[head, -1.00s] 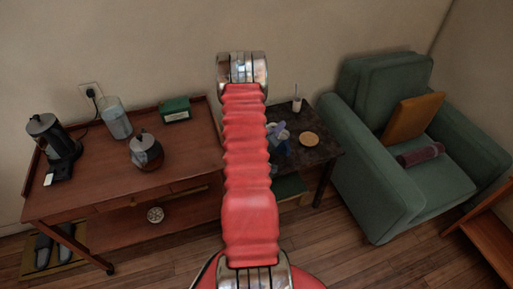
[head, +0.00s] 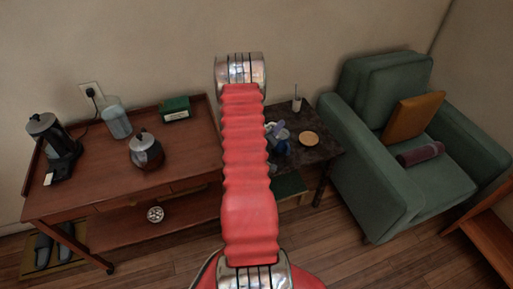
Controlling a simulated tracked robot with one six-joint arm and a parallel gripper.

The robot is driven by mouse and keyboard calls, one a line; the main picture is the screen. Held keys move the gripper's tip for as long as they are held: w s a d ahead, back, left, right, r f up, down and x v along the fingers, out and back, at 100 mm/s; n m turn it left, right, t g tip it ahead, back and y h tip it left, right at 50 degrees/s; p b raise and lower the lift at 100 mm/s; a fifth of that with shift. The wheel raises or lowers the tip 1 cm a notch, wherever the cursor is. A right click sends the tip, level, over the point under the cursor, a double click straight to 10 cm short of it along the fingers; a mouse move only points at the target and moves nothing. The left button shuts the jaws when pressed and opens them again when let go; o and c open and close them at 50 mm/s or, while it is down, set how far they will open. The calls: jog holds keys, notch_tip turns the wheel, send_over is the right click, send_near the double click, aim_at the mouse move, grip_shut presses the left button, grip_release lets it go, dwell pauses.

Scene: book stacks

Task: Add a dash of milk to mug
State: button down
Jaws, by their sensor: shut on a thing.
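A blue mug-like vessel (head: 281,146) stands on the dark side table (head: 318,150), partly behind my red arm. A small lavender-grey thing (head: 274,129) shows just above it at the arm's right edge. It is too small and too covered to tell whether it is a milk container or touches the vessel. My gripper is hidden behind my own arm, which rises through the middle of the head view. No milk container can be made out clearly.
A wooden cart (head: 95,190) at left holds a coffee machine (head: 53,146), a glass jar (head: 116,120), a kettle-like pot (head: 146,150) and a green box (head: 175,109). A green armchair (head: 365,150) stands right.

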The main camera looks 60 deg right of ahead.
jog(key=shift+w, duration=0.15)
dwell(0.7)
jog(key=shift+s+d+r+m+y, duration=0.15)
jog(key=shift+s+m+y, duration=0.15)
jog(key=shift+s+m, duration=0.35)
jog(key=shift+s+d+f+m+t+y, duration=0.2)
jog(key=shift+s+f+m+t+y, duration=0.15)
jog(key=shift+s+m, duration=0.3)
jog(key=shift+w, duration=0.2)
jog(key=shift+s+f, duration=0.1)
